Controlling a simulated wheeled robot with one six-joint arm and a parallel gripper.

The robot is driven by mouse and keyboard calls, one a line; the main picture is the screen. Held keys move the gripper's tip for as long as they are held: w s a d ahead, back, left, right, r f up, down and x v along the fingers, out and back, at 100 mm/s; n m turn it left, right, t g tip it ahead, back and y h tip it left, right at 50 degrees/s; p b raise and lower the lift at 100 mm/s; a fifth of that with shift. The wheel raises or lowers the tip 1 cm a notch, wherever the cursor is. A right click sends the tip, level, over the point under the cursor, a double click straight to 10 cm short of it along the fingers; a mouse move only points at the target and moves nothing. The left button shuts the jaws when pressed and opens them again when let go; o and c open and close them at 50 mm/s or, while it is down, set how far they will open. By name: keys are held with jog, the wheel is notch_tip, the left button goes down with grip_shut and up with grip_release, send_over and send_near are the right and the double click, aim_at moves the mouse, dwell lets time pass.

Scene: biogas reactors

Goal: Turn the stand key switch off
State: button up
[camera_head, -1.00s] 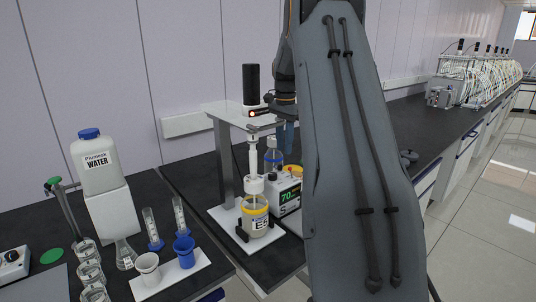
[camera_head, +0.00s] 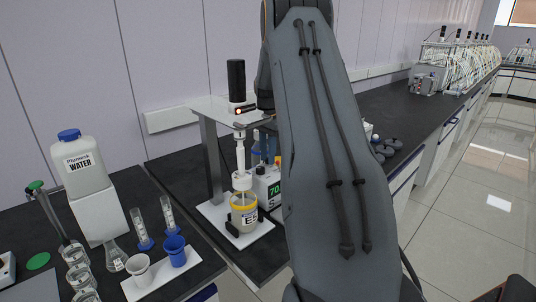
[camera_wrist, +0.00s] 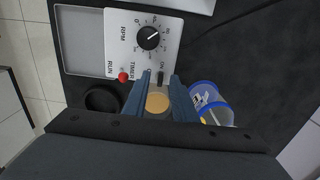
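A white control panel (camera_wrist: 145,35) with an RPM dial (camera_wrist: 151,38) fills the top middle of the wrist view. A small black switch (camera_wrist: 160,78) marked ON sits at its lower edge. My gripper (camera_wrist: 161,80) is open, its two blue fingers apart on either side of the switch in the picture; I cannot tell whether they touch it. A jar with a yellow band (camera_head: 244,212) stands below. My arm hides the gripper's tips there.
A red button (camera_wrist: 123,76) is on the panel near RUN. A blue-rimmed jar (camera_wrist: 212,103) lies close right of my fingers in the wrist view. A water container (camera_head: 82,165), cylinders and cups occupy the left bench. Dark bench runs back to the right.

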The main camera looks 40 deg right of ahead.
jog(key=shift+c, duration=0.4)
grip_shut()
